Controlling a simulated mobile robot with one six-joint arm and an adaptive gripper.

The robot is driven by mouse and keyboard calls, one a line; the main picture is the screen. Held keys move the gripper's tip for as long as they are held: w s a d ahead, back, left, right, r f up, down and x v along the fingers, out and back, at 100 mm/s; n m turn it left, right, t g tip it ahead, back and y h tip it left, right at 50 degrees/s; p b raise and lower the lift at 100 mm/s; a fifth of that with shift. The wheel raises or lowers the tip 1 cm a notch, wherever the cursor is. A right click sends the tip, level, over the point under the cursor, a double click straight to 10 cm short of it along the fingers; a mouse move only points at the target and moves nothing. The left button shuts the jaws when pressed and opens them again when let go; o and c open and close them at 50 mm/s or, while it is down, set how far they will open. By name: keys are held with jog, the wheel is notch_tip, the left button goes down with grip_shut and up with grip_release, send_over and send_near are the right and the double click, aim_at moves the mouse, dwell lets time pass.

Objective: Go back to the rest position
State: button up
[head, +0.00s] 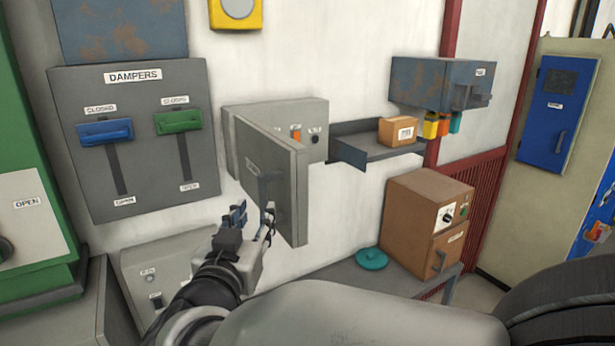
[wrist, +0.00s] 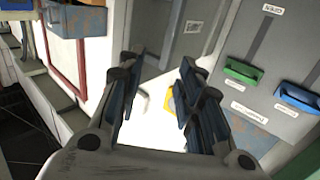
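My gripper (head: 254,218) is in front of the open door (head: 287,185) of a grey wall box (head: 312,118), close to the door's lower left part in the head view. I cannot tell whether it touches the door. In the wrist view my gripper's fingers (wrist: 157,92) stand apart with nothing held between them. The white wall and a bit of yellow show through the gap.
The dampers panel (head: 143,190) is left of my gripper, both handles at the top by the closed labels. Right are a shelf (head: 378,148), a brown oven-like box (head: 408,225) and a teal lid-like disc (head: 371,258) on a grey bench (head: 340,280).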

jog(key=s+d+f+n+g+y+b, duration=0.2)
jog(key=s+d+f+g+y+b, duration=0.15)
jog(key=f+b, duration=0.55)
jog(key=s+d+f+n+g+y+b, duration=0.25)
jog(key=d+f+b, duration=0.25)
jog(key=f+b, duration=0.45)
jog(key=s+d+f+m+g+h+b, duration=0.1)
jog(key=s+d+f+g+h+b, duration=0.1)
jog(key=s+d+f, duration=0.6)
jog(key=s+d+f+m+g+h+b, duration=0.2)
jog(key=s+d+f+g+b, duration=0.3)
jog(key=s+f, duration=0.7)
jog(key=d+f+b, duration=0.2)
jog(key=d+f, duration=0.1)
jog(key=shift+s+d+f, duration=0.2)
jog(key=shift+d+f, duration=0.05)
jog(key=shift+f, duration=0.15)
jog(key=shift+w+a, duration=0.1)
